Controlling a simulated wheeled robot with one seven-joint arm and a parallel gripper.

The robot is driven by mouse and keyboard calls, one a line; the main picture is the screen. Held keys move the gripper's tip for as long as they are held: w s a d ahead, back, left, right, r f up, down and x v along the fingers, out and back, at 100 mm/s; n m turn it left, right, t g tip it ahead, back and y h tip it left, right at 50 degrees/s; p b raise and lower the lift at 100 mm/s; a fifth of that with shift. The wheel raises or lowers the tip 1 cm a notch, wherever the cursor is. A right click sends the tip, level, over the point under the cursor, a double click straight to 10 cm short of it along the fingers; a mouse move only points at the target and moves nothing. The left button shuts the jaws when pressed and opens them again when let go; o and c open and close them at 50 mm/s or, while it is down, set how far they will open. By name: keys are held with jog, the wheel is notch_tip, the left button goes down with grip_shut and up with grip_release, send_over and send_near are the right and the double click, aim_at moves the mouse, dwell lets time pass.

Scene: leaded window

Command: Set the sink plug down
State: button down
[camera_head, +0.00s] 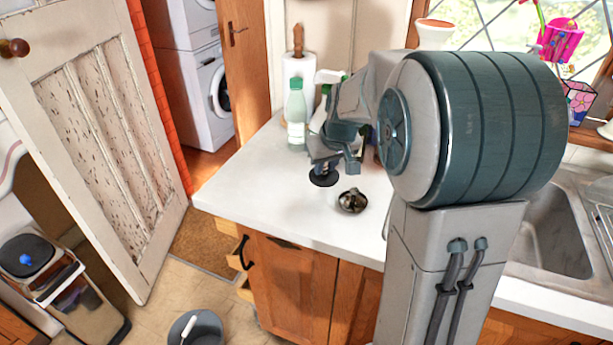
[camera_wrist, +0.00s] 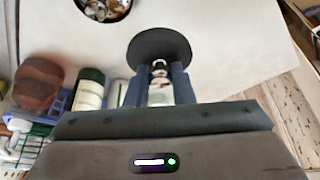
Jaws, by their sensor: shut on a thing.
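The sink plug (camera_head: 323,179) is a dark round disc with a small metal ring and pull on top. It is at or just above the white worktop, near its left part; I cannot tell whether it touches. My gripper (camera_head: 330,164) points down over it, partly hidden by my own arm. In the wrist view the plug (camera_wrist: 158,43) lies just beyond the fingertips, and my gripper (camera_wrist: 159,84) is shut on its pull between the two fingers.
A metal bowl-like item (camera_head: 352,201) stands on the worktop (camera_head: 262,190) close to the right of the plug. Bottles (camera_head: 296,115) and a paper-towel holder (camera_head: 298,65) stand behind. The sink (camera_head: 548,235) is at the right. Bare worktop lies left and in front.

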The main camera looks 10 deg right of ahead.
jog(key=a+f, duration=0.1)
jog(key=w+a+f, duration=0.1)
jog(key=w+a, duration=0.1)
jog(key=a, duration=0.1)
jog(key=shift+w+f+p, duration=0.25)
jog(key=shift+f+p, duration=0.05)
jog(key=shift+f, duration=2.05)
jog(key=shift+d+f, duration=0.1)
jog(key=shift+f, duration=0.05)
jog(key=c, duration=1.3)
grip_release()
jog(key=shift+o, duration=0.2)
